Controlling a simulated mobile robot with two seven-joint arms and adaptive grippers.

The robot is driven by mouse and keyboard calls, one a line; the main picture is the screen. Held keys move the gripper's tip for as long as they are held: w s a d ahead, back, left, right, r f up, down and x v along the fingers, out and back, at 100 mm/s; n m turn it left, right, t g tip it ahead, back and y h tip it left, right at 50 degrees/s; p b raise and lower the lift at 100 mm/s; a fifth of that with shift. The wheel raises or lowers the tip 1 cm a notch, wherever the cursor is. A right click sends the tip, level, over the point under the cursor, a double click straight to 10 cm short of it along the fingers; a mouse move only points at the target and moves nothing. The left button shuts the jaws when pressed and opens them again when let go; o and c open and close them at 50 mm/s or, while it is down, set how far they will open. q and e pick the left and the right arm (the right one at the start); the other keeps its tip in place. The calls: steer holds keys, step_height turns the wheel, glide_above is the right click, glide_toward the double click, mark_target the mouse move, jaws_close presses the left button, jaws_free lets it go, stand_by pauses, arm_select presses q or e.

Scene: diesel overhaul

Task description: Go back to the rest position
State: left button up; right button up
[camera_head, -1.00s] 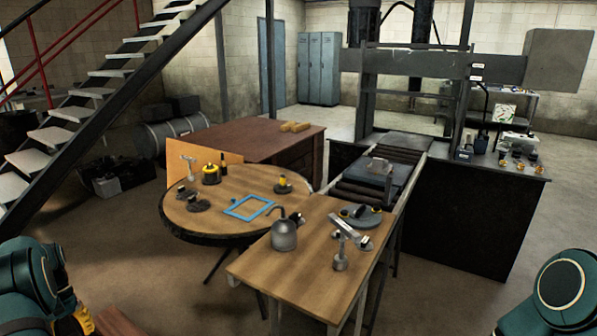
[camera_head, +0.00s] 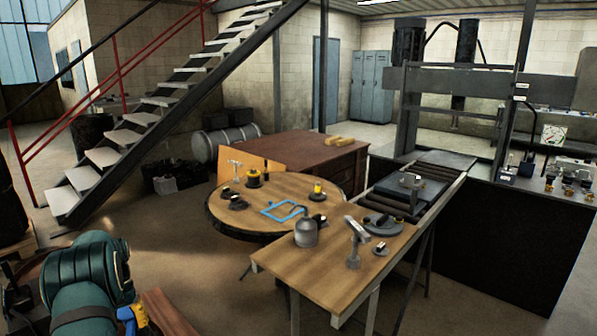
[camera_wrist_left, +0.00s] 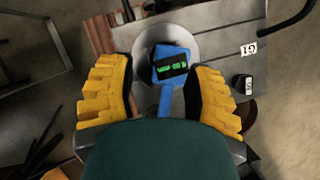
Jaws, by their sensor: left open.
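My left arm comes in at the lower left of the head view. My left gripper (camera_wrist_left: 164,95) shows in the left wrist view with its two yellow-padded fingers apart. A blue device with a green lit display (camera_wrist_left: 171,64) lies between and beyond the fingertips, over a round pale grey disc (camera_wrist_left: 145,45). I cannot tell whether a finger touches it. In the head view, blue and yellow parts (camera_head: 130,318) show beside my arm at the bottom edge. My right gripper is out of view.
A wooden table (camera_head: 290,268) holds a grey can (camera_head: 306,234) and metal parts. A round table (camera_head: 215,205) behind it holds a blue frame (camera_head: 283,211) and several small parts. A staircase (camera_head: 150,118) stands at the left. Open floor lies between my left arm and the tables.

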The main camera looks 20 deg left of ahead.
arm_select(q)
steer(key=w+d+f+m+t, duration=0.1)
steer(key=w+d+f, duration=0.1)
steer(key=d+f, duration=0.5)
steer(key=w+d+f+m+t, duration=0.1)
steer(key=w+d+f+m, duration=0.15)
steer(key=d, duration=0.85)
steer(key=w+d+f+m, duration=0.1)
steer(key=w+d+f, duration=0.1)
steer(key=d+f, duration=0.5)
steer(key=s+d+t, duration=0.1)
steer(key=s+d, duration=0.1)
steer(key=d, duration=0.7)
steer(key=s+d+m, duration=0.1)
steer(key=s+d, duration=0.2)
steer(key=d, duration=0.6)
steer(key=shift+r+t, duration=0.35)
steer(key=shift+t, duration=0.05)
steer(key=shift+m+t+h, duration=0.3)
steer(key=shift+m+t, duration=0.2)
steer(key=shift+m, duration=0.45)
steer(key=s+d, duration=0.2)
steer(key=d, duration=0.1)
steer(key=s+d+r, duration=0.1)
steer(key=s+d, duration=0.1)
steer(key=d, duration=0.1)
steer(key=s+d+r, duration=0.1)
steer(key=s+d, duration=0.2)
steer(key=shift+r, duration=0.1)
steer(key=shift+c, duration=0.3)
